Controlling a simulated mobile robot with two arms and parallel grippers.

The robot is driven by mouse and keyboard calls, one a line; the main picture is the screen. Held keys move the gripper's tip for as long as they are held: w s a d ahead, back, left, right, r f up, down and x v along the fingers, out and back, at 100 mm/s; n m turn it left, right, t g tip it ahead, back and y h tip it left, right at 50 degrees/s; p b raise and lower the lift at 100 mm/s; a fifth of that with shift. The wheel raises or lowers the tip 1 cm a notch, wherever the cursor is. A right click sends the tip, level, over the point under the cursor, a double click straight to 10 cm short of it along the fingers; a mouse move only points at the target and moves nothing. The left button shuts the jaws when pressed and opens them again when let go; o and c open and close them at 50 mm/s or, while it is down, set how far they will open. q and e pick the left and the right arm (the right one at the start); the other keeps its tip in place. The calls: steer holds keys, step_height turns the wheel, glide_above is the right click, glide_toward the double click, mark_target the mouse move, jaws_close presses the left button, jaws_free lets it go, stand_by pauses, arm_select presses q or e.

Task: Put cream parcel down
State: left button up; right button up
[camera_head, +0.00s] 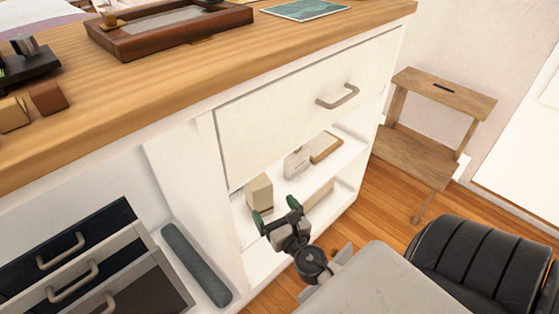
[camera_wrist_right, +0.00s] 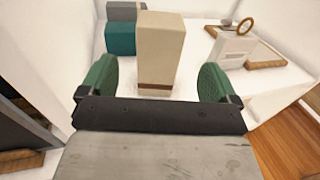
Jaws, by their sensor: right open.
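The cream parcel (camera_head: 260,190) is a tall box standing upright on the white shelf (camera_head: 336,165) under the drawer. In the right wrist view the cream parcel (camera_wrist_right: 160,55) shows a brown band near its base. My right gripper (camera_head: 275,207) is open in front of the shelf. In the right wrist view its green fingertips (camera_wrist_right: 158,80) are spread to either side of the parcel, with a gap on each side. The parcel appears to rest on the shelf. My left gripper is not in view.
A teal box (camera_wrist_right: 121,38) and a grey box (camera_wrist_right: 122,11) stand behind and left of the parcel. The drawer (camera_head: 290,125) overhangs the shelf. A wooden step chair (camera_head: 430,150) stands right.

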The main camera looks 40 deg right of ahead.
steer(key=shift+s+a, duration=0.25)
steer(key=shift+s, duration=1)
